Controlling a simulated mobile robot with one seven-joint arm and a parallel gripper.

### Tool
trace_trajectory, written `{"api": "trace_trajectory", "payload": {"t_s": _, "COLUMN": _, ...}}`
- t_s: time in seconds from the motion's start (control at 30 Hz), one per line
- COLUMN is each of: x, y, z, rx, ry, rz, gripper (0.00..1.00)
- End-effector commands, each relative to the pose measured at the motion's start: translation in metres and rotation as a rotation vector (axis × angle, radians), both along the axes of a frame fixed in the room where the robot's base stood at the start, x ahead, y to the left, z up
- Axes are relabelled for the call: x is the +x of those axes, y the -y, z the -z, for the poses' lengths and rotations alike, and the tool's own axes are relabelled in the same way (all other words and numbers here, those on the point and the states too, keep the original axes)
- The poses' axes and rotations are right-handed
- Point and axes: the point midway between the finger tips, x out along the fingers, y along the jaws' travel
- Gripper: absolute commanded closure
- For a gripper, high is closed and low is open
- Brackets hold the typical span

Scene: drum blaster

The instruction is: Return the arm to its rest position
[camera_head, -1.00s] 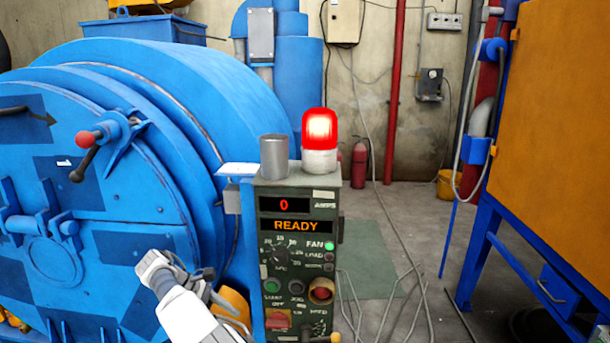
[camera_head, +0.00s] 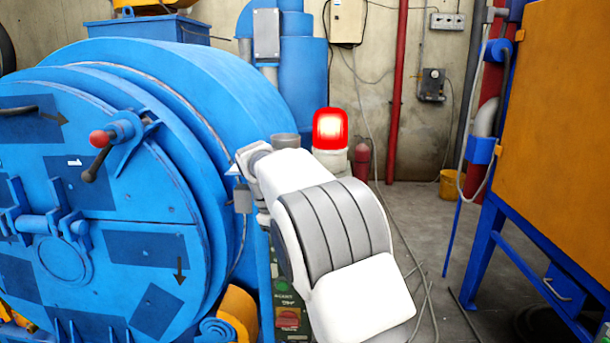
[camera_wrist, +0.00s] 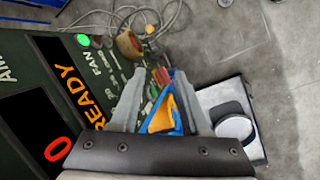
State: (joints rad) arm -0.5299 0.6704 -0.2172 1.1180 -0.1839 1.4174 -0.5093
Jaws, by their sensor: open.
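My white and grey arm is raised in front of the control panel in the head view and covers most of it. My gripper (camera_wrist: 160,82) shows in the wrist view with its two grey fingers apart, and I see nothing clamped between them. In the head view I cannot make out its fingers. The control panel (camera_wrist: 52,62) lies close to the left of the fingers in the wrist view, with a red 0, an orange READY and a green FAN lamp lit. Its lower part (camera_head: 283,290) shows left of my arm in the head view.
The blue drum blaster (camera_head: 100,190) with its round door fills the left. A lit red beacon (camera_head: 330,130) stands just beyond my arm. An orange cabinet (camera_head: 560,130) on a blue frame stands right. Loose cables (camera_wrist: 135,20) lie on the floor; open floor lies between.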

Motion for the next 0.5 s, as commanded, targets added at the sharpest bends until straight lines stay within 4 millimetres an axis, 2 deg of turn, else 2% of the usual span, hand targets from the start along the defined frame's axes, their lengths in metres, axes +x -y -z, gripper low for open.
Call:
{"api": "trace_trajectory", "payload": {"t_s": 0.03, "x": -0.008, "y": 0.014, "z": -0.015, "rx": 0.032, "ry": 0.019, "rz": 0.037, "gripper": 0.54}}
{"api": "trace_trajectory", "payload": {"t_s": 0.2, "x": -0.038, "y": 0.050, "z": -0.048, "rx": 0.121, "ry": 0.076, "rz": 0.147, "gripper": 0.54}}
{"api": "trace_trajectory", "payload": {"t_s": 0.5, "x": -0.108, "y": 0.103, "z": -0.088, "rx": 0.266, "ry": 0.184, "rz": 0.329, "gripper": 0.54}}
